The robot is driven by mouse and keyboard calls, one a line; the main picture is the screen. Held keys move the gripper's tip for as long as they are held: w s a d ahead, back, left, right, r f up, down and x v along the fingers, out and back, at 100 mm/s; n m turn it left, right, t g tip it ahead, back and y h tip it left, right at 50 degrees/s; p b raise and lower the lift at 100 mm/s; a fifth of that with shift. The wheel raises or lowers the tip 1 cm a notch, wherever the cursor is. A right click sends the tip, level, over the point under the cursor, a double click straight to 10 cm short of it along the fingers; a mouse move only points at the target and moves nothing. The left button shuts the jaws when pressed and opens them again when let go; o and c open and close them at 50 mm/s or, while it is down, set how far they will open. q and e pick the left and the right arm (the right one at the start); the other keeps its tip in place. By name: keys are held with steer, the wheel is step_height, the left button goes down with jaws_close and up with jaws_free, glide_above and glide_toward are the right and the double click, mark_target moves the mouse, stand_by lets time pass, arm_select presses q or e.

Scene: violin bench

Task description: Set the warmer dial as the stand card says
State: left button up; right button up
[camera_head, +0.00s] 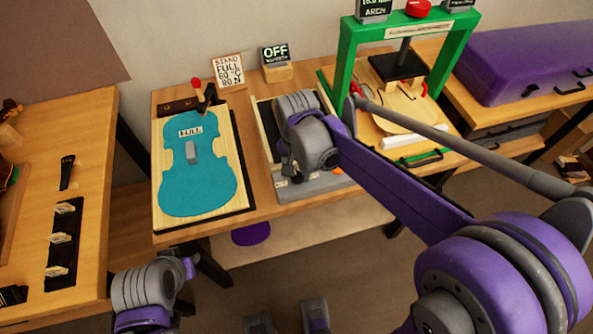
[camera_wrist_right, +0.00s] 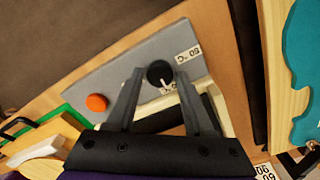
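The stand card (camera_head: 228,70) stands at the back of the bench and appears to read "STAND FULL 60°C 80 N". The warmer (camera_head: 312,187) has a grey front panel, and its display (camera_head: 276,54) reads OFF. In the right wrist view the black dial (camera_wrist_right: 160,73) has a white pointer aimed downward, toward a partly hidden label. A "60 °C" label (camera_wrist_right: 187,55) sits to its right.
An orange button (camera_wrist_right: 96,103) is on the warmer panel, left of the dial. A teal violin-shaped plate (camera_head: 198,185) lies on a board left of the warmer. A green press frame (camera_head: 345,65) stands right of it. A purple case (camera_head: 525,60) is farther right.

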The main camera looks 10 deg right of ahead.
mark_target(297, 175)
steer(key=shift+o, duration=1.2)
step_height(297, 175, up, 11)
steer(key=p, duration=0.1)
steer(key=shift+f, duration=0.15)
steer(key=s+d+f+n+t+p, duration=0.1)
steer(key=s+d+f+n+t, duration=0.1)
steer(key=s, duration=0.5)
steer(key=s+d+f+n+t+p, duration=0.2)
steer(key=s+d+f+n+t, duration=0.1)
steer(key=s, duration=0.4)
steer(key=shift+s+d+f+n, duration=0.35)
steer(key=shift+d+f+n, duration=0.15)
steer(key=shift+d+n, duration=0.25)
